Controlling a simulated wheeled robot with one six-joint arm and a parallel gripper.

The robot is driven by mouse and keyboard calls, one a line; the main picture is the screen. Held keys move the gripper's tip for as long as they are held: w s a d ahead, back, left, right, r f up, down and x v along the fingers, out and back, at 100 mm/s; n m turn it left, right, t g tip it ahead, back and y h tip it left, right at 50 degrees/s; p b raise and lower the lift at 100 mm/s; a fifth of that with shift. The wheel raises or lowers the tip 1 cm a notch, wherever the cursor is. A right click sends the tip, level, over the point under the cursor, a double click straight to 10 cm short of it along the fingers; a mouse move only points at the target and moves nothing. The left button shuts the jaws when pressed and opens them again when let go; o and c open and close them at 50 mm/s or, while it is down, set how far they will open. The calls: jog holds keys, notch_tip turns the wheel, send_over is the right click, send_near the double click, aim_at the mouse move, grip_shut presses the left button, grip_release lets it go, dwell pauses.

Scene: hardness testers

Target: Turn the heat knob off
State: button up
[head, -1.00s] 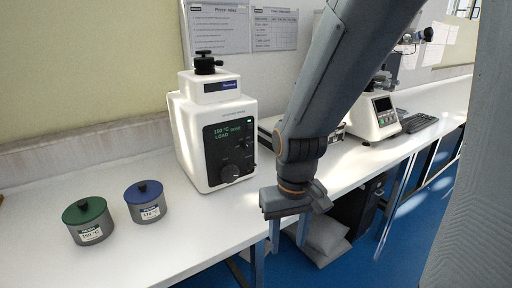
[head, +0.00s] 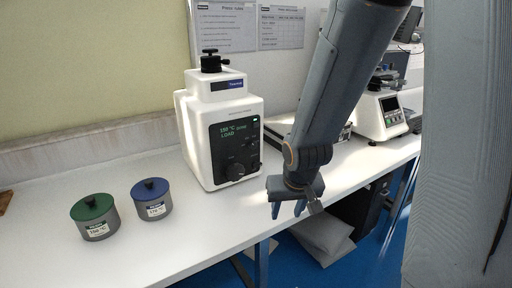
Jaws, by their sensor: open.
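The heat knob (head: 236,171) is a dark round knob low on the black front panel of a white machine (head: 206,137). The panel's green display (head: 232,130) reads about 150 °C and LOAD. A second, smaller knob (head: 256,165) sits at the panel's lower right. My gripper (head: 288,212) hangs fingers-down in front of and to the right of the machine, near the bench's front edge. Its blue fingers are apart with nothing between them. It is clear of the knob.
A green-lidded pot (head: 95,217) and a blue-lidded pot (head: 152,199) stand on the white bench (head: 170,250) at left. Another tester (head: 382,117) stands at back right. A pale bag (head: 322,238) lies on the blue floor below. The bench front before the machine is clear.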

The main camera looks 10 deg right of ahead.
jog(key=w+d+m+t+y, duration=0.15)
jog(key=w+t, duration=0.45)
jog(key=w, duration=0.7)
jog(key=m+t+y+p, duration=0.2)
jog(key=m+t+y, duration=0.1)
jog(key=t+y, duration=0.3)
send_near(254, 146)
jog(key=a+t+h, duration=0.1)
jog(key=h, duration=0.1)
jog(key=shift+n+y, duration=0.25)
jog(key=p+x, duration=0.1)
jog(key=x, duration=0.7)
jog(key=shift+w+f, duration=0.15)
grip_shut()
